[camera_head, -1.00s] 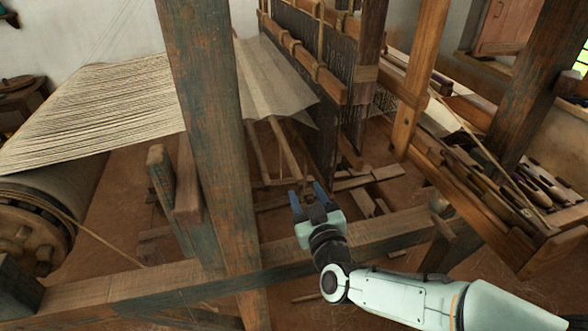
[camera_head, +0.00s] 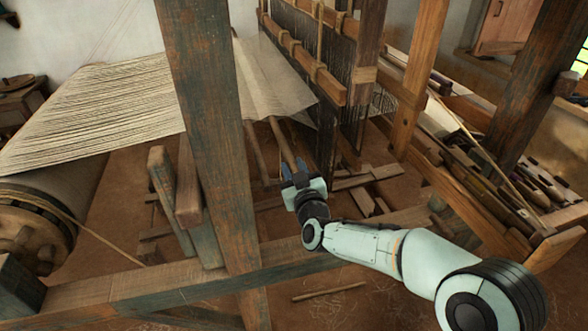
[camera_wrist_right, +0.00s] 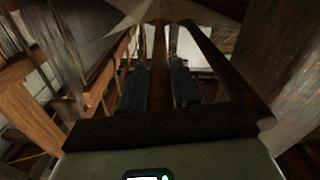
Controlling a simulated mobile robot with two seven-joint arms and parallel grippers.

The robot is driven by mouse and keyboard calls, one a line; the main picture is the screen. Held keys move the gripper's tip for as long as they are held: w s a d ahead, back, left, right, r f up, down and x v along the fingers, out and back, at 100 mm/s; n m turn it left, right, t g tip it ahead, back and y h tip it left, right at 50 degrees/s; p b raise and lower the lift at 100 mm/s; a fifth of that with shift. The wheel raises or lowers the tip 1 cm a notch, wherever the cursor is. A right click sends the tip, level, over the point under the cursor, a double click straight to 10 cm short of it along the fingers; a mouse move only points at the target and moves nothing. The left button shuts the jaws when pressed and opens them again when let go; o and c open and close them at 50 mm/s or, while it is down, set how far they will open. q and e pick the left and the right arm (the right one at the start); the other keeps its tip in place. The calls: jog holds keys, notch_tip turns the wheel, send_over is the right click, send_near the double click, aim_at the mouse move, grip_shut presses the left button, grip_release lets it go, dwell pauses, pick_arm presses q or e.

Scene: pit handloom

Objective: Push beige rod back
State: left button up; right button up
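The beige rod (camera_head: 285,145) slants down toward me from under the cloth edge, below the loom. My right gripper (camera_head: 294,170) is at its near, lower end, with one dark finger on each side of it. In the right wrist view the rod (camera_wrist_right: 159,72) runs lengthwise between the two fingers (camera_wrist_right: 160,88), with little or no gap visible, and the gripper looks shut on it. The rod's far end is hidden under the cloth. My left gripper is not in view.
A second rod (camera_head: 255,150) lies just to the left. A thick upright post (camera_head: 210,130) stands left of my arm, and a low cross beam (camera_head: 180,280) runs below it. Woven cloth (camera_head: 262,75) hangs above. A rack of shuttles (camera_head: 535,185) is at the right.

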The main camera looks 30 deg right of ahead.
grip_shut()
jog(key=shift+w+a+p, duration=0.15)
jog(key=shift+a+p, duration=0.05)
jog(key=shift+a, duration=0.55)
jog(key=shift+w+a+p, duration=0.15)
jog(key=shift+a, duration=0.55)
jog(key=o, duration=0.5)
grip_release()
